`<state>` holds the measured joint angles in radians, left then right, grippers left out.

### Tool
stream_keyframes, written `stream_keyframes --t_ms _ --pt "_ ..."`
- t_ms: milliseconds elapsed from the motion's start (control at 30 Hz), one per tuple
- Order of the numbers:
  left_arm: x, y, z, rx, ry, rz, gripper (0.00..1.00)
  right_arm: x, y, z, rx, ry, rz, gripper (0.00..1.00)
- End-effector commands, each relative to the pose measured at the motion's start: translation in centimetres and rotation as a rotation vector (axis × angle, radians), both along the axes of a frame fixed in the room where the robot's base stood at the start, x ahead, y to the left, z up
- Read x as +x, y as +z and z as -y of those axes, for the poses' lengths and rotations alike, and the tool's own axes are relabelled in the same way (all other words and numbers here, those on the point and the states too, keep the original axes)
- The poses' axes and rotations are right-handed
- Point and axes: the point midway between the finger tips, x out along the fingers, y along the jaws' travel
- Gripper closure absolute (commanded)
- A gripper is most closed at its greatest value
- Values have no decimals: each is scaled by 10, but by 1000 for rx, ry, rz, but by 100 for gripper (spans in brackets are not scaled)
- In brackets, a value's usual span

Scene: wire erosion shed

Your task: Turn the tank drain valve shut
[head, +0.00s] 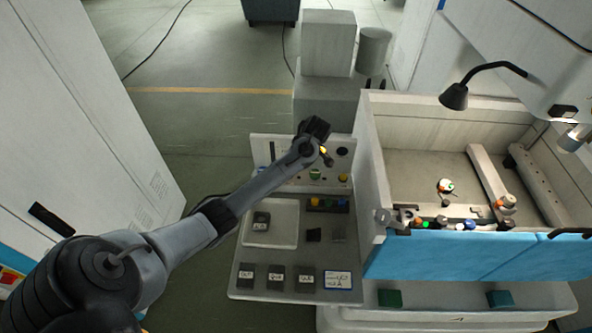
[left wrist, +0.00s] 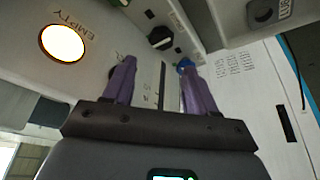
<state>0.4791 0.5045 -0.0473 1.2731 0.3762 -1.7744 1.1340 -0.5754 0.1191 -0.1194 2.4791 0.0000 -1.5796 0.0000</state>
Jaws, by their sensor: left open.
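My left gripper (left wrist: 158,64) is open, with two purple fingers pointing at a pale panel in the left wrist view. A blue part (left wrist: 184,64) shows at the right fingertip and a black knob (left wrist: 160,38) lies just beyond the fingers; whether either is the drain valve I cannot tell. A glowing round lamp (left wrist: 62,43) marked EMPTY is left of the fingers. In the head view my left arm reaches over the upright control panel (head: 290,148), its end hiding part of it. No contact is clear. My right gripper is out of view.
A sloping bench (head: 258,284) with a white tray (head: 272,242) and small dark blocks lies below the panel. The open-topped tank (head: 410,160) with blue front (head: 440,258) stands right. A tall white cabinet (head: 80,120) stands left. Floor (head: 215,120) behind is mostly clear.

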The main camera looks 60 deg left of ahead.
Motion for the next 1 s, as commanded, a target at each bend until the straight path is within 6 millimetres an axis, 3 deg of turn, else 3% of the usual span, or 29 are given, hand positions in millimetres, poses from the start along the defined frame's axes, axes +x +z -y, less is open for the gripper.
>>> stream_keyframes --t_ms 600,1000 --pt "-4 -79 -33 -2 9 0 43 -3 0 -1 1 2 -7 57" --pt "-5 -96 -40 -1 7 2 43 -2 0 0 1 1 -4 57"
